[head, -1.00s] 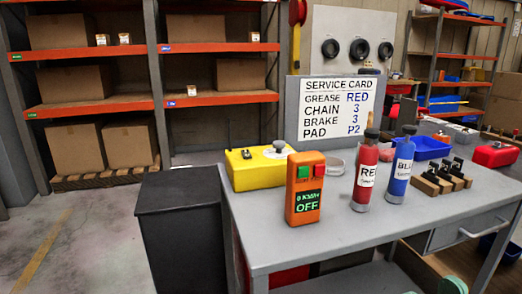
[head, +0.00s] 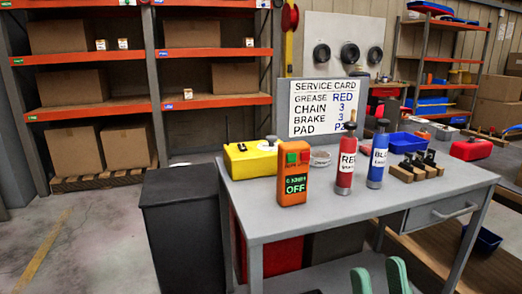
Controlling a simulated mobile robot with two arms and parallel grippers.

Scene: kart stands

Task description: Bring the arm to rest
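My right gripper (head: 380,275) shows at the bottom edge as two green fingertips standing apart, with nothing visible between them. It is in front of the grey workbench (head: 262,222), apart from the things on it. The rest of my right arm is out of view. My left gripper is not in view. On the bench stand an orange device reading OFF (head: 294,172), an upright red bottle (head: 345,165) and an upright blue bottle (head: 377,160).
Open floor (head: 80,240) lies at the left.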

